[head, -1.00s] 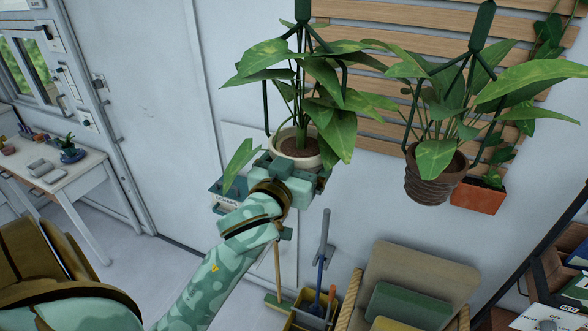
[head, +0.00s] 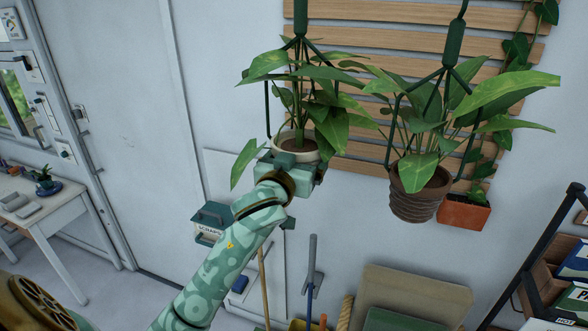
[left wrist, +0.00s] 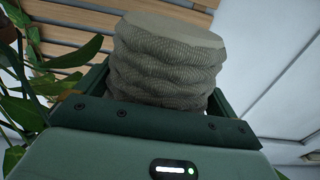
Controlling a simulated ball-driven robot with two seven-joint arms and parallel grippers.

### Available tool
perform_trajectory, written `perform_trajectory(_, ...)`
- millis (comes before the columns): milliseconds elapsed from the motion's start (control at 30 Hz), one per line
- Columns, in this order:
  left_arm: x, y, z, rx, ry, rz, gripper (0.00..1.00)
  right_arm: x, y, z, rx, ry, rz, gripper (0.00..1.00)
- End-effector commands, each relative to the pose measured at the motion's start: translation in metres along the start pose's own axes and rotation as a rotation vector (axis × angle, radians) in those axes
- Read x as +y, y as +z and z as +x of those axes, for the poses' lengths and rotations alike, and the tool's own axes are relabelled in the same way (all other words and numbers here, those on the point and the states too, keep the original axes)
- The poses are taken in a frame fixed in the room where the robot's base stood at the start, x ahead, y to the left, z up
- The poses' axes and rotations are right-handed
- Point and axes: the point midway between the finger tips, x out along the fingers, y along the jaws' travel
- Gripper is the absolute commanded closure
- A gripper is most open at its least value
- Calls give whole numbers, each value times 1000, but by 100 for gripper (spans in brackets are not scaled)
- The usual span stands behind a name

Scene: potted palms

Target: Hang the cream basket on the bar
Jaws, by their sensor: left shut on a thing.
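The cream basket (head: 311,156) holds a leafy plant and sits upright on a dark green hanger (head: 301,22). The hanger's top runs out of the head view, and no bar shows in either view. My left gripper (head: 291,168) is shut on the cream basket from below and in front, hiding most of its body. In the left wrist view the basket's ribbed woven side (left wrist: 168,65) fills the space between the dark green fingers. My right gripper is not in view.
A brown basket (head: 418,205) with a plant hangs close on the right, its leaves near the cream basket's leaves. Behind are wooden slats (head: 360,15) and an orange planter (head: 463,213). A scraps box (head: 211,222) is on the wall at lower left; long-handled tools (head: 312,275) stand below.

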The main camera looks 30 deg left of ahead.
Motion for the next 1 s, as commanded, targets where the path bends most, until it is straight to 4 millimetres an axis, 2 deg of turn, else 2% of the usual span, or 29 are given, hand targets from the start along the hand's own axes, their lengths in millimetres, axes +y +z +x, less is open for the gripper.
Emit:
perform_trajectory(200,0,1,20,4,0,0,32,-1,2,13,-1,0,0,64)
perform_trajectory(500,0,24,19,2,1,-2,32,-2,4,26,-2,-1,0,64)
perform_trajectory(967,0,29,19,2,0,-1,32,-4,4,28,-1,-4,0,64)
perform_trajectory(1000,0,29,19,2,0,-1,0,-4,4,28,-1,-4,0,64)
